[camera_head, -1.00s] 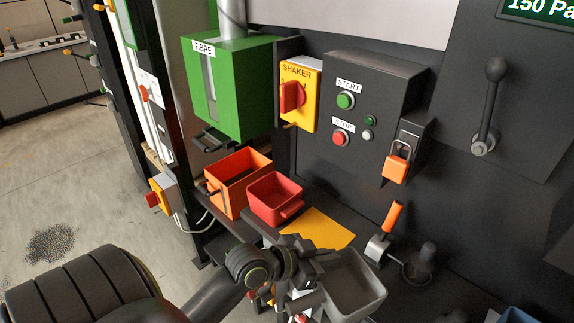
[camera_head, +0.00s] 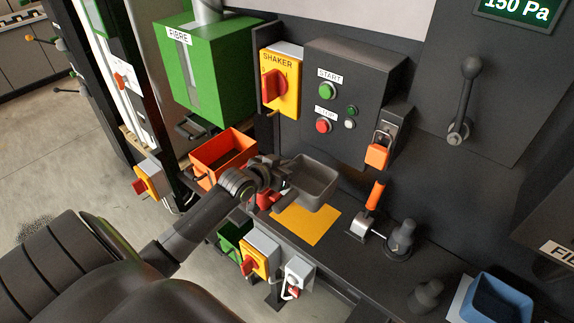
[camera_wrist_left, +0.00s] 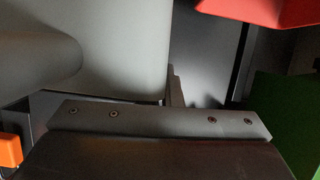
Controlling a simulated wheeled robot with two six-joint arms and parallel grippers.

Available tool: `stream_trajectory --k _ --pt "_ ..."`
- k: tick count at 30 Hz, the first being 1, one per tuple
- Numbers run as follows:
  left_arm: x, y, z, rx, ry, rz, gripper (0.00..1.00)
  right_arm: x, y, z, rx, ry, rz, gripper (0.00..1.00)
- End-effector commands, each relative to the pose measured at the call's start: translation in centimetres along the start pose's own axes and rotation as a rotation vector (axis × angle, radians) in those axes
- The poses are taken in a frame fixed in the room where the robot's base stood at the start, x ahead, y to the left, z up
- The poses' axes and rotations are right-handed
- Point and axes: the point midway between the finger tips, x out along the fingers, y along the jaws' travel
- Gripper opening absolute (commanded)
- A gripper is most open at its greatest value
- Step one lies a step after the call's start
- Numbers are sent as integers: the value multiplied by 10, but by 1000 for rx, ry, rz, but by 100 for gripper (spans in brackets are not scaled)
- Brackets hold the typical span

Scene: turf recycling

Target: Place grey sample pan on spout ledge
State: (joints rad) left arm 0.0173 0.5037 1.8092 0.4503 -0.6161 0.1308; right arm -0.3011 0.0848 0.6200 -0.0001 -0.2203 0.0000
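The grey sample pan (camera_head: 314,184) is in the middle of the head view, raised above the dark bench near the back panel. Its open top shows and it looks empty. My left gripper (camera_head: 284,180) is at the pan's left side, shut on it; the fingertips are hard to make out. In the left wrist view the pan (camera_wrist_left: 115,45) fills the upper left as a pale grey wall, beyond a gripper part. A red pan (camera_head: 267,199) is mostly hidden behind my left gripper; it also shows in the left wrist view (camera_wrist_left: 262,10). I cannot tell which surface is the spout ledge. My right gripper is out of view.
An orange bin (camera_head: 213,172) stands left of the gripper, below the green fibre box (camera_head: 215,75). A yellow plate (camera_head: 306,226) lies bare on the bench below the pan. An orange-handled lever (camera_head: 375,196) stands right of it. A blue bin (camera_head: 497,300) is at the lower right.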

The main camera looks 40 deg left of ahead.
Motion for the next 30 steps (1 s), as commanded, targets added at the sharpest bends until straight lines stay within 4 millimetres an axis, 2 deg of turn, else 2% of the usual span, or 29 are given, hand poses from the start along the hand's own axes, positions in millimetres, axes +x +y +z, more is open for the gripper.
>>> stream_trajectory --k 3,12,24,30 --pt "-1 0 -2 -4 3 2 0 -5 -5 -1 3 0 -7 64" --pt "10 -1 25 -5 3 2 0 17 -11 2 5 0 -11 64" --pt "25 -3 62 -3 3 2 0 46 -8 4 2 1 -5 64" --pt "30 -4 72 -3 4 2 0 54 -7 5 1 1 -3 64"
